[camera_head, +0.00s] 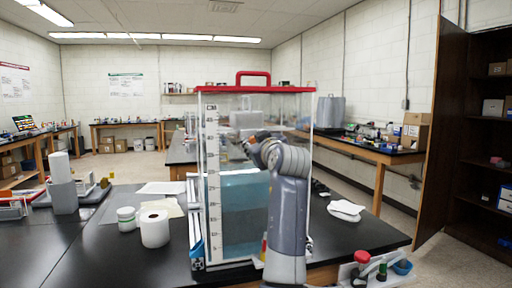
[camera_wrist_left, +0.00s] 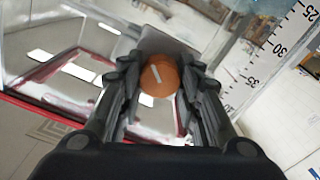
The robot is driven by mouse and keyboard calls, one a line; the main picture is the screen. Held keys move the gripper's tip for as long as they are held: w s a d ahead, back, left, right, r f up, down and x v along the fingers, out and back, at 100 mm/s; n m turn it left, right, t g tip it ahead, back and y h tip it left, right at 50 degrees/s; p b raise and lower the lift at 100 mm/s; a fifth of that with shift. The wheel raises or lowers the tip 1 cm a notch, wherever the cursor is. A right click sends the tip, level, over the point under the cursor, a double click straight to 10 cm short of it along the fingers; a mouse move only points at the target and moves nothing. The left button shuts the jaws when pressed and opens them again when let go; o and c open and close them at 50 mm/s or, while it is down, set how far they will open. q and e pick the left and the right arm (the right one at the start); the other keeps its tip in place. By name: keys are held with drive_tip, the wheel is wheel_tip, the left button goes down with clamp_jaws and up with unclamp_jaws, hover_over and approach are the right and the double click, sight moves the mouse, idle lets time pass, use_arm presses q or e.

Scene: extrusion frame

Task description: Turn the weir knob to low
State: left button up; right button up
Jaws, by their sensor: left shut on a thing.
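The weir knob (camera_wrist_left: 158,78) is a round orange-brown knob with a short white mark on its face, seen in the left wrist view. Both fingers of my left gripper (camera_wrist_left: 160,72) are closed around it, one on each side. The clear tank (camera_head: 255,89) has a red lid with a handle and stands on the black bench. It holds blue water (camera_head: 240,205) in its lower part. In the head view my left gripper (camera_head: 251,139) is at the tank's upper part, and the knob is largely hidden there. No low label is readable.
A numbered scale (camera_head: 212,180) runs up the tank's left side. A white paper roll (camera_head: 154,229) and a small white jar (camera_head: 126,218) stand left of the tank. A crumpled white cloth (camera_head: 345,209) lies to the right. A red-topped item (camera_head: 362,258) is at the front right edge.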

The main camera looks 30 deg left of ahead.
use_arm(q)
drive_tip(key=n, duration=0.4)
drive_tip(key=shift+f+b, duration=0.15)
drive_tip(key=shift+b, duration=0.15)
drive_tip(key=shift+n, duration=2.2)
drive_tip(key=o, duration=1)
drive_tip(key=shift+o, duration=0.2)
